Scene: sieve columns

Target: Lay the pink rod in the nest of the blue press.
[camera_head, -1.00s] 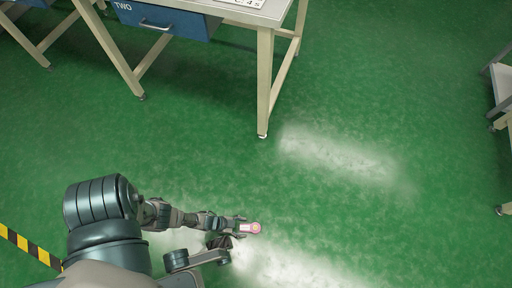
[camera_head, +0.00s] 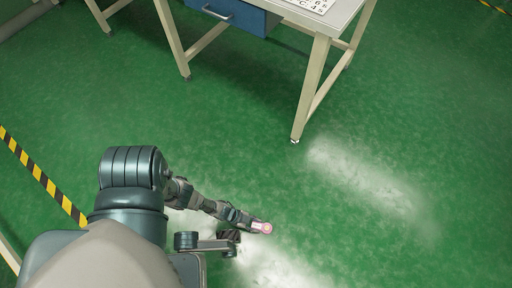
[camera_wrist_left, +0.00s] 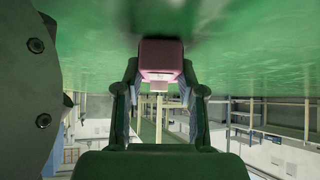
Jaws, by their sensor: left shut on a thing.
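The pink rod (camera_head: 262,227) is at the tip of my left gripper (camera_head: 254,226) in the head view, above the green floor. In the left wrist view the pink rod (camera_wrist_left: 161,52) shows as a pink block with a pale face between the two fingertips of my left gripper (camera_wrist_left: 160,75). The gripper is shut on it. The rod's far end cannot be made out. The blue press and its nest are not in view. I cannot make out my right gripper in either view.
A pale table (camera_head: 345,14) with a blue drawer (camera_head: 235,14) and beige legs stands at the top of the head view. A sheet with printed characters (camera_head: 312,4) lies on it. Yellow-black tape (camera_head: 40,175) marks the floor at left. Open green floor lies between my gripper and the table.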

